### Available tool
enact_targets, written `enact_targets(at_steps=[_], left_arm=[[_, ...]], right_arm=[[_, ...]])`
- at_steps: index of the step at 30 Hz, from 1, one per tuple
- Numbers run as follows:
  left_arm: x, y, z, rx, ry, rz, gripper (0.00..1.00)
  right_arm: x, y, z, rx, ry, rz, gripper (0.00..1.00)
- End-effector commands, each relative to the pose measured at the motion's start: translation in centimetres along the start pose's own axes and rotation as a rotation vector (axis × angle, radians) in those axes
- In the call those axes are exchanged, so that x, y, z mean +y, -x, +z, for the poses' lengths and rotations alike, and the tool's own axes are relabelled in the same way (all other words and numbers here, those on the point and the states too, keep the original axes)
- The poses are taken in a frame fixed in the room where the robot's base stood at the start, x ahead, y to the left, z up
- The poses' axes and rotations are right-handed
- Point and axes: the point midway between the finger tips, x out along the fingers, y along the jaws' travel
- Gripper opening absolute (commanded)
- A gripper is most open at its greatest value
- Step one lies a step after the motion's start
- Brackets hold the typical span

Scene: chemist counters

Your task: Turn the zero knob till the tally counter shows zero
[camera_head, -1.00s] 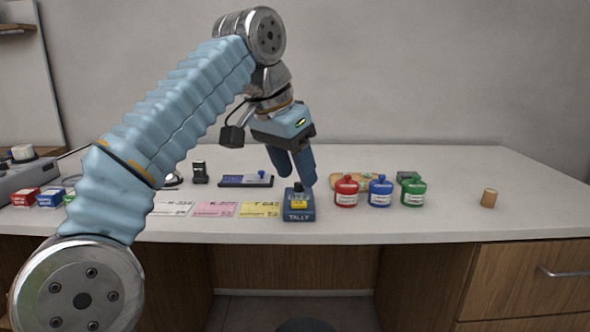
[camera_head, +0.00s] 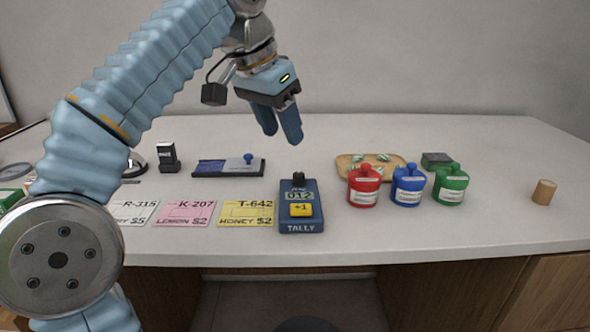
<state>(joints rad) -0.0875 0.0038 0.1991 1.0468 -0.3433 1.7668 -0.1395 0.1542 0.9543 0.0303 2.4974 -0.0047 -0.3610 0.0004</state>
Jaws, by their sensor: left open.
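The tally counter (camera_head: 301,226) is a dark blue box near the front of the counter. Its small display (camera_head: 299,195) reads 012. A yellow +1 button (camera_head: 301,210) sits below the display. The black zero knob (camera_head: 298,178) stands at its back end. My left gripper (camera_head: 285,140) is open and empty. It hangs above and behind the tally counter, fingers pointing down, apart from the knob. My right gripper is not in view.
Cards (camera_head: 247,213) lie left of the tally. Red (camera_head: 364,188), blue (camera_head: 408,188) and green (camera_head: 450,187) jars stand to its right. A wooden tray (camera_head: 345,166) is behind them, a cork (camera_head: 543,192) at far right. A blue-knobbed flat device (camera_head: 228,167) lies behind the cards.

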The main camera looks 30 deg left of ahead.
Motion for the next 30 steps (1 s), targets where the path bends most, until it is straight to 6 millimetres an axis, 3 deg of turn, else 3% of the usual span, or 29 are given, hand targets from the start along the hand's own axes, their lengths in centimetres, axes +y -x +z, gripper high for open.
enact_targets(at_steps=[1,3,12,25,30], left_arm=[[0.0,-1.8,0.3,-0.004,0.001,0.0,0.49],[0.0,-3.5,0.3,-0.003,0.0,0.001,0.49],[0.0,-8.7,0.1,-0.001,0.001,0.0,0.49],[0.0,-9.7,0.0,0.001,0.0,0.001,0.49],[0.0,-9.7,0.0,0.001,0.0,0.001,0.25]], right_arm=[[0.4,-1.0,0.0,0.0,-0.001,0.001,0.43],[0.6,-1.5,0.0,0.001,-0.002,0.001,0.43],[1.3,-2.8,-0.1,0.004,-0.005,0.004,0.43],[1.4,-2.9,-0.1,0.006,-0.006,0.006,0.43],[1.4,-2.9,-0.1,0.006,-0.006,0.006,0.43]])
